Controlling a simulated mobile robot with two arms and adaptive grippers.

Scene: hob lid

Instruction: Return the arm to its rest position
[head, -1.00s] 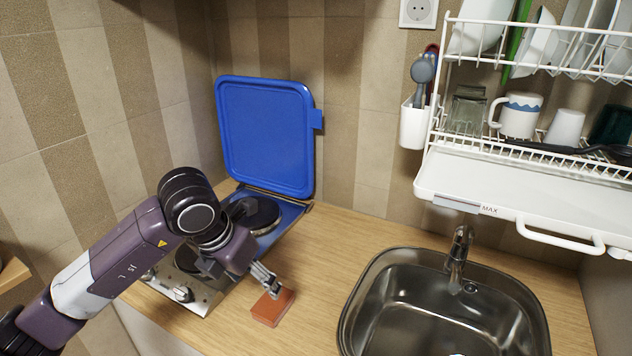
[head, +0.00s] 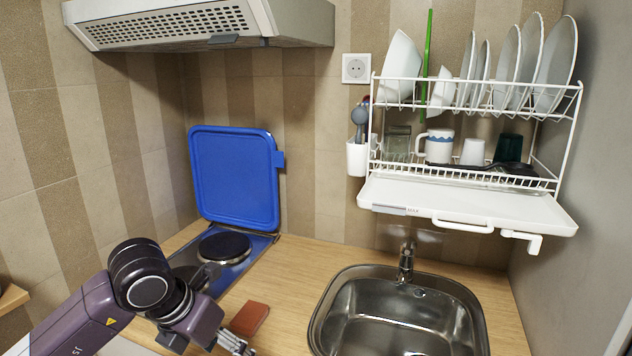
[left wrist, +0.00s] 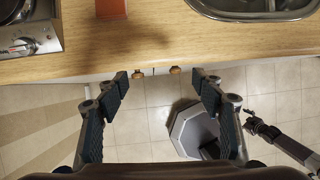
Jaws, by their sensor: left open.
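My left gripper (head: 236,346) is low in the head view, in front of the counter, partly cut off by the bottom edge. In the left wrist view its two fingers (left wrist: 165,88) are spread apart with nothing between them, over the counter's front edge and the floor. The blue hob lid (head: 235,178) stands raised against the wall behind the hob (head: 236,265), clear of my gripper. My left arm hides part of the hob. A small dark arm end, likely my right gripper (left wrist: 252,117), shows at the right of the wrist view; its jaws are too small to read.
A reddish-brown block (head: 249,319) lies on the wooden counter (head: 290,285) just beyond my left gripper. A steel sink (head: 465,297) is to the right. A dish rack (head: 465,185) hangs above the sink, and a range hood (head: 200,25) is at the upper left.

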